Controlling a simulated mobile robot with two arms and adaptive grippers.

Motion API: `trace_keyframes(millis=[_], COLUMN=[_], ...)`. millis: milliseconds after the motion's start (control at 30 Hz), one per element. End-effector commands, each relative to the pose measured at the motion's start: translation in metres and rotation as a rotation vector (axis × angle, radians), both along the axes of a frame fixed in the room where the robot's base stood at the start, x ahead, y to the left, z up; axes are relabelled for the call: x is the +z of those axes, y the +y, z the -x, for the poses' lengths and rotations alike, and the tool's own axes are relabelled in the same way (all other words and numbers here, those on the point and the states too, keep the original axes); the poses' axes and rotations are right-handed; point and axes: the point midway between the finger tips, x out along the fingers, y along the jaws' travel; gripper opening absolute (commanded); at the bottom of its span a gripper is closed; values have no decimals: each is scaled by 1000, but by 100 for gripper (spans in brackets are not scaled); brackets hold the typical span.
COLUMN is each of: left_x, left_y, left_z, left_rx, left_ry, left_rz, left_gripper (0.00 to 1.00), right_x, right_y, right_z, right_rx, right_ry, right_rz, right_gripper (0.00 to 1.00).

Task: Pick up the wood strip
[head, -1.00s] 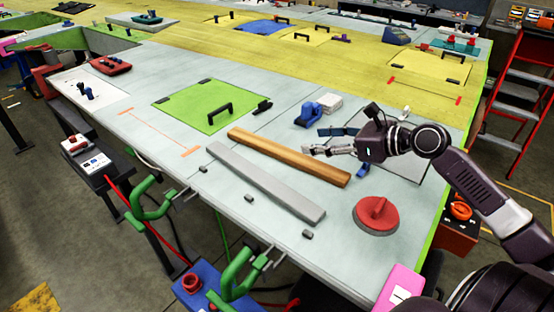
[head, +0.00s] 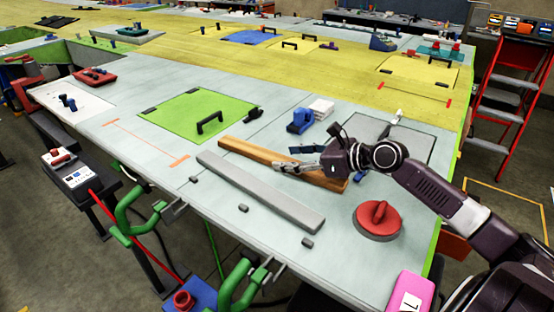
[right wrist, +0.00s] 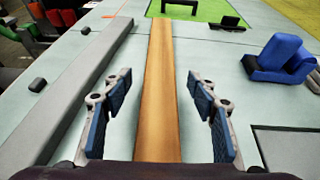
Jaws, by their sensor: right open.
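The wood strip (head: 248,152) is a long brown bar lying flat on the light table, beside a parallel grey bar (head: 262,192). In the right wrist view the wood strip (right wrist: 159,85) runs lengthwise away from the camera, between the two blue-padded fingers. My right gripper (head: 292,159) is open and empty, over the near right part of the strip, and hides some of it in the head view. In the right wrist view the fingers of my right gripper (right wrist: 158,115) stand apart on both sides of the strip, with gaps. My left gripper is not in view.
A green panel with a handle (head: 186,108) is at the left. Green clamps (head: 133,212) line the front edge.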

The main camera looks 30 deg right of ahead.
Motion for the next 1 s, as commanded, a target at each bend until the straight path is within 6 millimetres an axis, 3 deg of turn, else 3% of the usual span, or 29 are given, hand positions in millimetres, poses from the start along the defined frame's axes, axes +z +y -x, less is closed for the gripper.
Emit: trace_keyframes(millis=[233, 567, 1000], left_x=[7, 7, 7], left_y=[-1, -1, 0], left_z=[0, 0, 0], left_rx=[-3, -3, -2], left_ry=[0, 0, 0], left_rz=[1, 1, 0], left_gripper=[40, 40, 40], right_x=[-9, -12, -12], right_y=[10, 12, 12], right_z=[-21, -24, -24], right_rx=[-2, -1, -1], right_ry=[-2, 0, 0], right_rz=[-3, 0, 0], right_gripper=[54, 54, 6])
